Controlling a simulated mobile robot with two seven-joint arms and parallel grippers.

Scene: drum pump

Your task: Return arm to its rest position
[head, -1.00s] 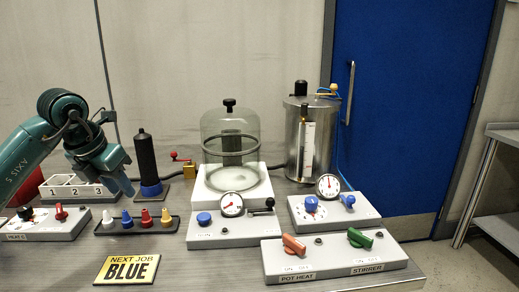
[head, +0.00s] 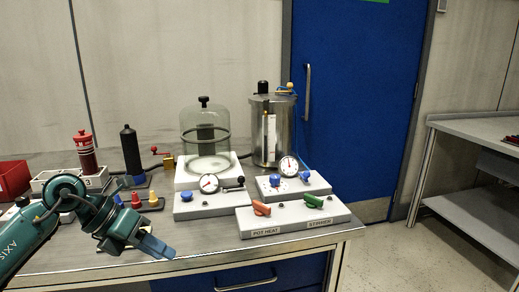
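My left arm comes in from the lower left, and its teal gripper (head: 158,248) hangs over the front edge of the bench (head: 215,243). The fingers point right and down and look empty. The finger gap cannot be made out. A red ribbed bottle (head: 85,153) stands upright at the slot marked 3 of the white rack (head: 98,183), apart from the gripper. My arm hides the rest of the rack front. My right gripper is not in view.
A black bottle (head: 131,152) and coloured caps (head: 137,200) stand behind my gripper. A glass bell jar (head: 205,130), a steel pot (head: 272,130) and control boxes (head: 293,219) stand further right. A red bin (head: 13,179) is far left. The floor at right is clear.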

